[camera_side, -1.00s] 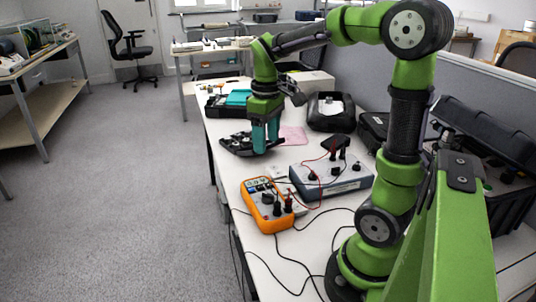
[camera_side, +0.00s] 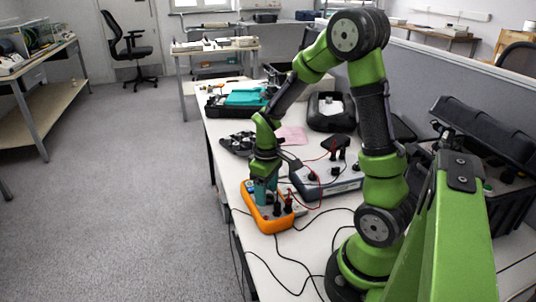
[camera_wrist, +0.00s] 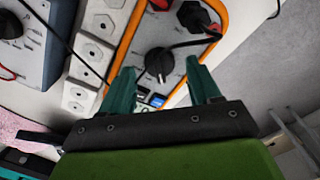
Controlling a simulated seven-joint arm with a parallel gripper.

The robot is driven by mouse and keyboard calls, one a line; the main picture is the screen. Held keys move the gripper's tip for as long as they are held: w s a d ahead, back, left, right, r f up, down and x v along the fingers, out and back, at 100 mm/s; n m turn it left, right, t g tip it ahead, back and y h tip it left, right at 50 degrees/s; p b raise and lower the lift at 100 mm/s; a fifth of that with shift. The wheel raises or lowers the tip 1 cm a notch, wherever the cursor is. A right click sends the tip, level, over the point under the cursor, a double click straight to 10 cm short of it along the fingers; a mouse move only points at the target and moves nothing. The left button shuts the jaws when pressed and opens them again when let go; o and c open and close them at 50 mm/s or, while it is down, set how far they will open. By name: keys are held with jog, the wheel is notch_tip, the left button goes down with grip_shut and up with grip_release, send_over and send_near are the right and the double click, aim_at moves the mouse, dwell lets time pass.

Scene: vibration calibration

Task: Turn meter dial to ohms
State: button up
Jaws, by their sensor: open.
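The orange-rimmed meter (camera_side: 270,222) lies on the near left part of the bench, with plugs and leads at its near end. In the wrist view the meter's grey face (camera_wrist: 177,52) shows its black round dial (camera_wrist: 159,63) with a white pointer mark. My gripper (camera_wrist: 158,78) is open, with its two teal fingers apart on either side of the dial in that picture. In the side view my gripper (camera_side: 265,192) points down over the meter and hides the dial and most of the display. I cannot tell whether a finger touches the dial.
A blue-grey box (camera_side: 328,180) with red and black leads stands right of the meter. A white socket strip (camera_wrist: 88,55) lies between them. Loose cables cross the near bench. A black object (camera_side: 237,143) and a pink sheet (camera_side: 291,135) lie farther back.

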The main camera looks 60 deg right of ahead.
jog(key=shift+f, duration=0.3)
jog(key=c, duration=1)
jog(key=shift+m, duration=0.4)
jog(key=m, duration=0.3)
jog(key=shift+d+m, duration=0.1)
jog(key=shift+m, duration=1.9)
